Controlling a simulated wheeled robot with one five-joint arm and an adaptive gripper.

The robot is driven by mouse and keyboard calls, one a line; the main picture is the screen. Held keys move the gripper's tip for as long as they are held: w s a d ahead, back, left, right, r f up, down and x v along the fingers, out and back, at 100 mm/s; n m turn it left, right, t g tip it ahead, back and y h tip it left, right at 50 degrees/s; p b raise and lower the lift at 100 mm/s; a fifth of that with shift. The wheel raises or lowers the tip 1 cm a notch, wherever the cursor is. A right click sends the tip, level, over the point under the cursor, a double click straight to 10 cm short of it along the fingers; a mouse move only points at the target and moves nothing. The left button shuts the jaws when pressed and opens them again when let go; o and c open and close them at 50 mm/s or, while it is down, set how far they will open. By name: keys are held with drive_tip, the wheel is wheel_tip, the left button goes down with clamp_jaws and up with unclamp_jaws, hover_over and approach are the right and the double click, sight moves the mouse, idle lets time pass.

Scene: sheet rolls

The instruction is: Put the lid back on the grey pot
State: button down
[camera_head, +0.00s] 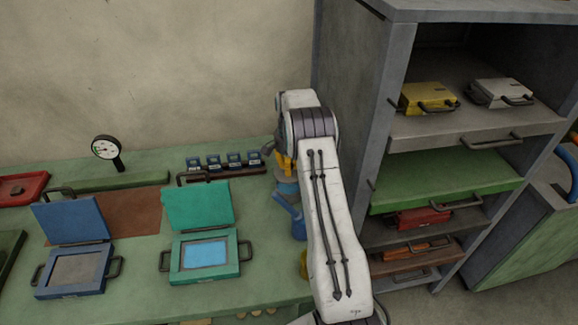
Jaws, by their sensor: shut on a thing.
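My gripper (270,148) is only partly in view at the far end of my white arm, above the right part of the green bench. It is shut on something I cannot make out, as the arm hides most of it. A blue vessel (291,216) stands below it at the bench's right side, partly covered by my arm. A yellow part shows just above the vessel; I cannot tell whether they touch. I cannot make out a grey pot or its lid in this view.
Two open hinged cases, blue (72,272) and teal (205,257), stand on the green bench (140,300). A dial gauge (107,148) and a row of small blue blocks (213,161) are behind. A grey shelf unit (350,95) with several cases rises close on the arm's right.

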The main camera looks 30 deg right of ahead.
wheel_tip(320, 180, down, 2)
drive_tip(key=shift+f+b, duration=0.2)
drive_tip(key=shift+b, duration=0.2)
drive_tip(key=shift+f+b, duration=1.1)
drive_tip(key=shift+f, duration=0.1)
drive_tip(key=shift+f+b, duration=0.25)
drive_tip(key=shift+b, duration=0.15)
idle(1.5)
idle(0.4)
drive_tip(key=shift+c, duration=2.3)
unclamp_jaws()
drive_tip(key=shift+r, duration=0.15)
drive_tip(key=shift+r+p, duration=2.25)
drive_tip(key=shift+r, duration=1.15)
